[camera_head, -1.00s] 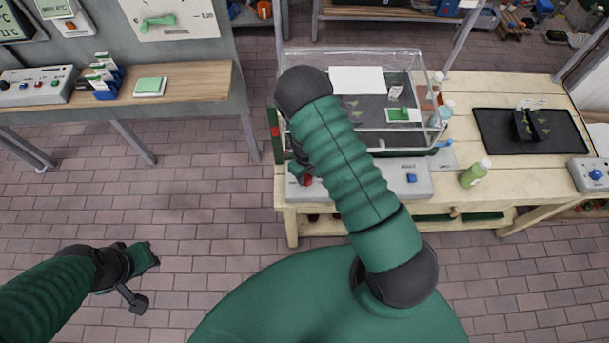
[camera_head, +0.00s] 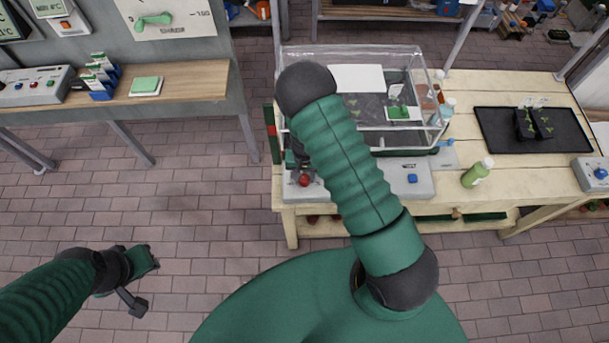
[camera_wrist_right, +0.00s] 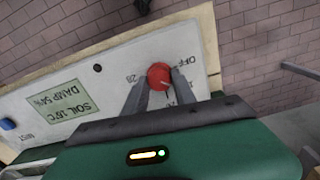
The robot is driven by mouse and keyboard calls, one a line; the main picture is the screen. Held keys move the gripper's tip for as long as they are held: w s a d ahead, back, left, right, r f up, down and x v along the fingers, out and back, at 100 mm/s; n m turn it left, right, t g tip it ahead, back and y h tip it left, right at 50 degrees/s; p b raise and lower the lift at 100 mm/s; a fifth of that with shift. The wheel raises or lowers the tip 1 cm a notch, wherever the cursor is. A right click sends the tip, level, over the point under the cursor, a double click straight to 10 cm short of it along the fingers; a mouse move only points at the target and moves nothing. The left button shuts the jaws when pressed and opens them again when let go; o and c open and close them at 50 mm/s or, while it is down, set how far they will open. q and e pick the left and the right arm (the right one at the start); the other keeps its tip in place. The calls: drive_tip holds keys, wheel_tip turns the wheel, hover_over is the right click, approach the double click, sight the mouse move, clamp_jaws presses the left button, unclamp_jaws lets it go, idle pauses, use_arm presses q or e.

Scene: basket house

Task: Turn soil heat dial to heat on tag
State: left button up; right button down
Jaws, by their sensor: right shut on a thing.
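The red soil heat dial (camera_wrist_right: 158,76) sits on a pale control box (camera_wrist_right: 60,80), whose upside-down display reads SOIL 16°C, DAMP 54%. My right gripper (camera_wrist_right: 158,84) is shut on the dial, one finger on each side. The labels OFF and 20 show around it; others are partly hidden by a finger. In the head view the dial (camera_head: 304,181) shows at the box's left end, below my right arm. A small white tag (camera_head: 396,91) stands inside the clear propagator (camera_head: 428,75); its writing is too small to read. My left gripper (camera_head: 142,262) hangs over the floor, away from the bench.
A blue button (camera_head: 412,178) is on the same box. A green bottle (camera_head: 476,173) and a black tray (camera_head: 500,150) stand to the right on the wooden bench (camera_head: 470,125). Another bench (camera_head: 190,80) is at the left. Brick floor between is clear.

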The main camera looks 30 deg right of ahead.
sight(304, 177)
drive_tip(key=m, duration=0.4)
drive_tip(key=shift+s+a+f+m, duration=0.1)
drive_tip(key=shift+s+a+m, duration=0.1)
drive_tip(key=shift+m, duration=2.7)
drive_tip(key=c, duration=1)
unclamp_jaws()
drive_tip(key=shift+w, duration=0.15)
wheel_tip(304, 177, up, 17)
drive_tip(key=shift+w+f+b, duration=0.1)
drive_tip(key=shift+w+b, duration=0.05)
drive_tip(key=shift+b, duration=0.35)
